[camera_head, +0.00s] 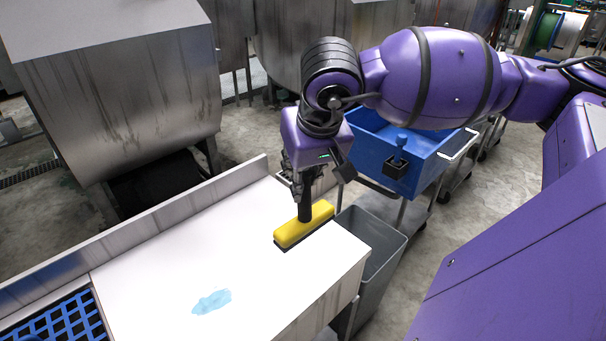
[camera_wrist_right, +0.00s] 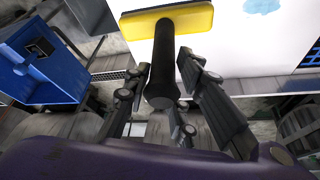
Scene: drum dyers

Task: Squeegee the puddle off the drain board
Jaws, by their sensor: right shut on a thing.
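The white drain board (camera_head: 165,255) runs across the lower left of the head view. A small light-blue puddle (camera_head: 212,301) lies on its front part, and it also shows at the top of the right wrist view (camera_wrist_right: 262,5). My right gripper (camera_head: 304,188) is shut on the black handle of the squeegee, whose yellow head (camera_head: 303,224) is at the board's right end. The squeegee is to the right of and behind the puddle, apart from it. I cannot tell whether its dark lower edge touches the board. My left gripper is not in view.
A raised back rim (camera_head: 150,222) borders the board. A blue grid (camera_head: 62,322) adjoins its left end. A grey bin (camera_head: 378,248) stands below the right end. A blue tub on a cart (camera_head: 415,160) is behind the arm. Steel machines (camera_head: 130,90) stand behind the board.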

